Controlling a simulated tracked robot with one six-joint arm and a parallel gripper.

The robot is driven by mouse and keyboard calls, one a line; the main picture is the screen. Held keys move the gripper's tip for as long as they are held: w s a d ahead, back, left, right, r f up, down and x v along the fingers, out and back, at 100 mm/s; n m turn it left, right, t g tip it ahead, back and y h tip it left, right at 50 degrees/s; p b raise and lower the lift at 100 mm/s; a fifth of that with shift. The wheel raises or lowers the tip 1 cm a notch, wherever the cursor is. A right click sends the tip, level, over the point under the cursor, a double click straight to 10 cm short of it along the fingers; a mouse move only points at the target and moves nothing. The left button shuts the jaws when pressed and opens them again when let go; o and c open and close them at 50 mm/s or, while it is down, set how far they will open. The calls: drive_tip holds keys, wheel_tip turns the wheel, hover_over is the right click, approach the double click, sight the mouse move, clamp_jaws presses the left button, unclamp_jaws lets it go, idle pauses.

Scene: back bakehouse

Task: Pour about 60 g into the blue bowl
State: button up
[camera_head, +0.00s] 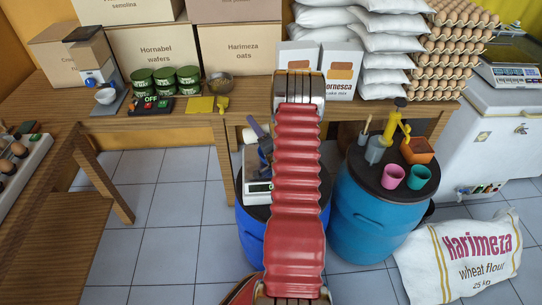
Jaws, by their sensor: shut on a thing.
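My red ribbed arm (298,170) runs up the middle of the view and ends in a metal joint at the back table. My gripper is hidden behind it, so what it holds does not show. A white scale (257,188) with a small display stands on a blue barrel (252,225), left of my arm.
A second blue barrel (358,225) to the right bears a pink cup (393,176), a teal cup (418,177), an orange container (417,150) and a yellow-handled pump (390,125). A flour sack (460,258) lies at the lower right. Tiled floor is clear at left.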

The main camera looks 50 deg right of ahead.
drive_tip(key=shift+m, duration=0.3)
drive_tip(key=shift+s+d+r+m+t+h+p, duration=0.2)
drive_tip(key=shift+r+m+h+p, duration=0.1)
drive_tip(key=shift+m, duration=0.4)
drive_tip(key=shift+s+d+r+m+t+h+p, duration=0.1)
drive_tip(key=shift+r+m+t+h+p, duration=0.15)
drive_tip(key=shift+m, duration=0.45)
idle(0.7)
drive_tip(key=shift+s+d+r+m+h+p, duration=0.15)
drive_tip(key=shift+r+m+h+p, duration=0.15)
drive_tip(key=shift+m+p, duration=0.2)
drive_tip(key=shift+s+d+r+m+h+p, duration=0.15)
drive_tip(key=shift+m+h+p, duration=0.1)
drive_tip(key=shift+m+p, duration=0.25)
idle(2.4)
drive_tip(key=shift+a, duration=0.1)
drive_tip(key=n, duration=0.1)
drive_tip(key=f+n+y, duration=0.1)
drive_tip(key=n, duration=0.1)
drive_tip(key=w+a+f+n+y, duration=0.1)
drive_tip(key=shift+w+n+g, duration=0.1)
drive_tip(key=shift+n+g, duration=0.25)
drive_tip(key=shift+n, duration=0.05)
idle(0.3)
